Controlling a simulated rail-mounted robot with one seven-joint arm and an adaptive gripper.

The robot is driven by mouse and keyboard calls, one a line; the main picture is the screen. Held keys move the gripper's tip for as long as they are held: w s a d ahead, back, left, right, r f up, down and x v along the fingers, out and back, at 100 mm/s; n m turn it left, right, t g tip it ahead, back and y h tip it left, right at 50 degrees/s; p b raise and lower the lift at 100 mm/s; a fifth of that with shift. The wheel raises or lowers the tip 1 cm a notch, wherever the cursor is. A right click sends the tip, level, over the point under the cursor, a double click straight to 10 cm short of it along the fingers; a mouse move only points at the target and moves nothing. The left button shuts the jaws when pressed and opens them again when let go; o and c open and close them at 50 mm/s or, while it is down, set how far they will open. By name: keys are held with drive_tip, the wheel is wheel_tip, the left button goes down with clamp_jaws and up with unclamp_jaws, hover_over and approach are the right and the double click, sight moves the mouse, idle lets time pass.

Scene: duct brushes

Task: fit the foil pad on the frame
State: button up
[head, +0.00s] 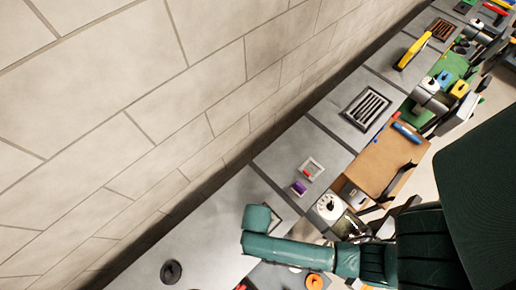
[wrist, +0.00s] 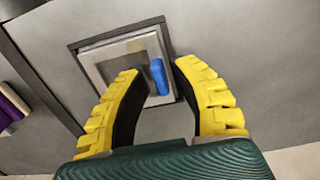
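In the wrist view, a silver foil pad (wrist: 112,58) with a blue upright grip (wrist: 159,77) lies within a dark square frame (wrist: 76,47) on a grey surface. I cannot tell whether the pad sits fully flush. My gripper (wrist: 160,74) has its yellow fingers spread, with the blue grip between their tips and a gap to the right finger. The fingers hide the lower parts of pad and frame. In the head view, my teal arm covers most of this spot; a dark frame edge (head: 277,210) shows beside it, and the fingers are hidden.
A purple object (head: 299,187) lies by a pale square frame (head: 312,168); purple also shows at the wrist view's left edge (wrist: 12,106). A slatted dark grille (head: 366,107) lies farther along the bench. A black ring (head: 171,271) lies nearer. A tiled wall (head: 150,100) borders the bench.

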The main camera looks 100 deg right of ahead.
drive_tip(key=shift+o, duration=0.5)
wheel_tip(320, 180, up, 12)
drive_tip(key=shift+w+a, duration=0.1)
